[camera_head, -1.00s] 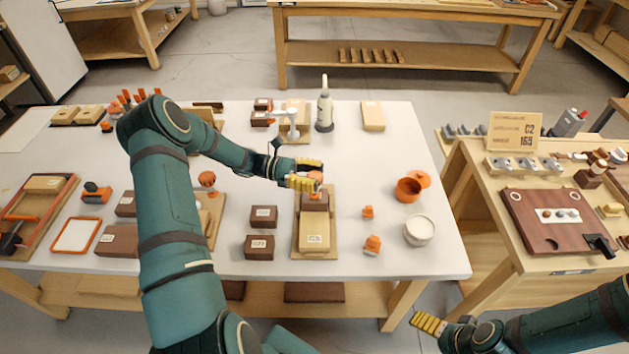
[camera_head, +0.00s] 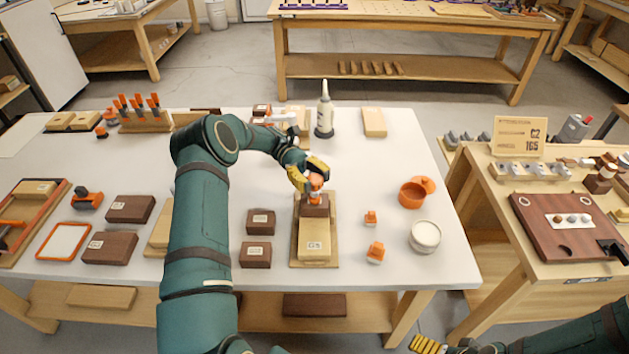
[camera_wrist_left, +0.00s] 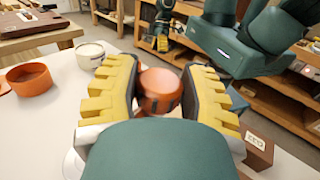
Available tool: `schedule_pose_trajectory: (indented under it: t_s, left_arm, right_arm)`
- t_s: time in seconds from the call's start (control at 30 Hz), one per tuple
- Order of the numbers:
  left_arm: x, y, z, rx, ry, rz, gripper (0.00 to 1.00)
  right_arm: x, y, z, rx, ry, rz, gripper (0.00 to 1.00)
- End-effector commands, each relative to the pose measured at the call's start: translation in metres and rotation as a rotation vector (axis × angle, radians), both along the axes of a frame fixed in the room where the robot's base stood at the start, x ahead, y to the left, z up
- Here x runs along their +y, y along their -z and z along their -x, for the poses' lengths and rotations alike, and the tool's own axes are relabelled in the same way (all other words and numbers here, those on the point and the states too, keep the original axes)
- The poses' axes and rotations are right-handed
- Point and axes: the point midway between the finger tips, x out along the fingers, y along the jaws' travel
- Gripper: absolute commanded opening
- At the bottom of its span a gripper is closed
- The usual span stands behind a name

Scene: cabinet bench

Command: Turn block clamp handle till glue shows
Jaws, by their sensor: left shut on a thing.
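The block clamp has an orange handle (camera_head: 315,182) on top of a dark block (camera_head: 314,206), beside a pale block (camera_head: 314,236) labelled G5. All stand on a wooden board (camera_head: 329,263). My left gripper (camera_head: 310,176) comes in from the upper left, shut on the orange handle. In the left wrist view the handle (camera_wrist_left: 160,91) sits between the yellow padded fingers (camera_wrist_left: 158,92). I see no glue around the blocks; the joint is partly hidden. My right gripper (camera_head: 428,345) is at the bottom edge, away from the bench; its opening is unclear.
Two dark blocks (camera_head: 261,222) lie left of the board. Orange caps (camera_head: 371,218), an orange cup (camera_head: 411,195) and a white pot (camera_head: 424,236) stand to the right. A glue bottle (camera_head: 324,112) stands behind. A side bench (camera_head: 530,160) is at the right.

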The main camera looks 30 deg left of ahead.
Motion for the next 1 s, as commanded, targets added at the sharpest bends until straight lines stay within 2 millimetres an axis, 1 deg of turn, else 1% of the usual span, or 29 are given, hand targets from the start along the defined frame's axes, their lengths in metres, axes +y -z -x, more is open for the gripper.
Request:
schedule_pose_trajectory:
  t_s: [0.47,0.5,0.57,0.87,1.0]
  left_arm:
    - [0.000,0.001,0.000,0.002,0.015,0.002,0.08]
    - [0.000,0.001,0.000,0.002,0.015,0.002,0.57]
    - [0.000,0.000,0.000,0.001,0.015,0.001,0.76]
    - [0.000,0.000,0.000,0.000,0.014,0.001,0.76]
    - [0.000,-0.010,0.000,-0.002,0.013,0.000,0.76]
  right_arm:
    - [0.000,0.001,0.000,-0.001,0.000,0.000,1.00]
    - [0.000,0.001,0.000,-0.001,0.000,0.000,1.00]
    - [0.000,0.001,0.000,-0.001,0.000,0.000,1.00]
    - [0.000,0.001,0.000,-0.001,0.000,0.000,1.00]
    - [0.000,0.001,0.000,-0.001,0.000,0.000,1.00]
